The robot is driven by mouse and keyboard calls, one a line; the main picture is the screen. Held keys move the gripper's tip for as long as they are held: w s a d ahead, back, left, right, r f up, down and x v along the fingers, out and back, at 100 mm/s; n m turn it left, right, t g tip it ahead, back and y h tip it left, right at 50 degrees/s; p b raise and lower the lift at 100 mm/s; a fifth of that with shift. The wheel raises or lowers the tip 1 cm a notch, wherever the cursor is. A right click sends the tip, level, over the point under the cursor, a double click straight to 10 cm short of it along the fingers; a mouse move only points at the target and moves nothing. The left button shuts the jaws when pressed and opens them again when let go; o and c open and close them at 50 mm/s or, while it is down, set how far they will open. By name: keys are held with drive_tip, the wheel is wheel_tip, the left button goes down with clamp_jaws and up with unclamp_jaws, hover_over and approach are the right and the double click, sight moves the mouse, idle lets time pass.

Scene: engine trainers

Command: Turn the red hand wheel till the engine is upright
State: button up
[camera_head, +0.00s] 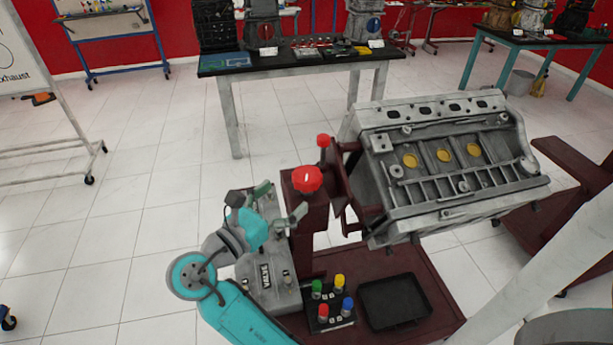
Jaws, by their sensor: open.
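The engine (440,165) is a grey block on a dark red stand (309,235). It sits tilted, with its face of ribs and yellow discs turned towards me. The red hand wheel (307,180) is at the top of the stand's post, left of the engine. A smaller red knob (323,140) shows just behind it. My gripper (281,202) is at the end of my teal arm, just left of and below the wheel. Its fingers are apart and appear empty. Whether a fingertip touches the post or wheel, I cannot tell.
A grey box marked VALVE (262,290) stands beneath my gripper. A holder with several coloured caps (331,312) and a black tray (428,313) lie on the stand's base. A workbench (300,68) stands behind.

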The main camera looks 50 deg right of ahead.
sight(298, 185)
drive_tip(key=d, duration=0.7)
drive_tip(key=shift+w+d, duration=0.25)
drive_tip(key=shift+d, duration=0.15)
drive_tip(key=c, duration=1.2)
